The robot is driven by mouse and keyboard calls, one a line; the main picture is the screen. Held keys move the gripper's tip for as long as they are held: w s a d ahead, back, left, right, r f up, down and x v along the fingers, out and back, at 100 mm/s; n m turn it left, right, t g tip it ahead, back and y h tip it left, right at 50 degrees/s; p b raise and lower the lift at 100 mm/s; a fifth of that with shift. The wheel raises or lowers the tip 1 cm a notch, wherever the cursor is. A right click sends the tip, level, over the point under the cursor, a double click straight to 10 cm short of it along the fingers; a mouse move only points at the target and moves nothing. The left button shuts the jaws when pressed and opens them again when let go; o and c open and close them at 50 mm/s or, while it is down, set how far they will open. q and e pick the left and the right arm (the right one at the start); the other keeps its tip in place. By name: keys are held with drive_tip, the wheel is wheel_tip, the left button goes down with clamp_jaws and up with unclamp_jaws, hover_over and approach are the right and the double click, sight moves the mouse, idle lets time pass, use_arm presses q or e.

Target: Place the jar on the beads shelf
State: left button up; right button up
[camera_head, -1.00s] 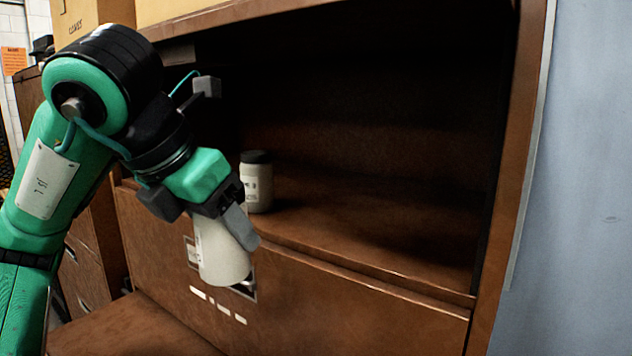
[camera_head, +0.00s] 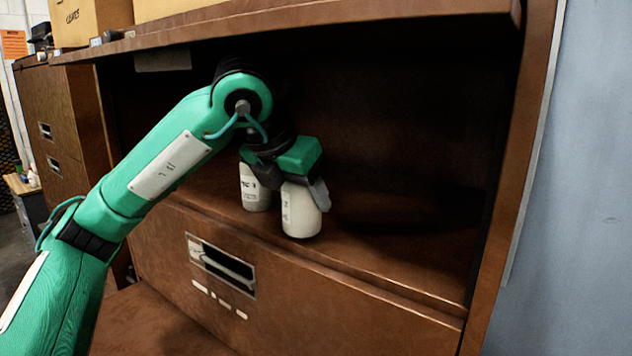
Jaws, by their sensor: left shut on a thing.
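A white jar (camera_head: 300,212) is held by my left gripper (camera_head: 306,190), which is shut on it. The held jar is inside the opening of the brown shelf (camera_head: 390,255), close over the shelf board near its front edge; I cannot tell whether its base touches the board. A second white jar (camera_head: 254,192) with lettering stands on the shelf just left of the held one. Its top is hidden behind my gripper. My right gripper does not show.
A drawer front with a metal label holder (camera_head: 221,265) lies below the shelf. The shelf board to the right is clear, up to the cabinet's right side panel (camera_head: 514,180). Cardboard boxes (camera_head: 88,20) stand on the cabinet top.

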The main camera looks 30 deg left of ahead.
use_arm(q)
drive_tip(key=w, duration=0.1)
drive_tip(key=w+p, duration=0.2)
drive_tip(key=w, duration=0.1)
drive_tip(key=shift+d, duration=0.3)
drive_tip(key=shift+w+f, duration=0.1)
drive_tip(key=shift+f, duration=0.15)
drive_tip(key=shift+s, duration=0.3)
drive_tip(key=shift+w+f, duration=0.15)
drive_tip(key=shift+f, duration=0.15)
drive_tip(key=o, duration=1.3)
drive_tip(key=shift+r, duration=0.1)
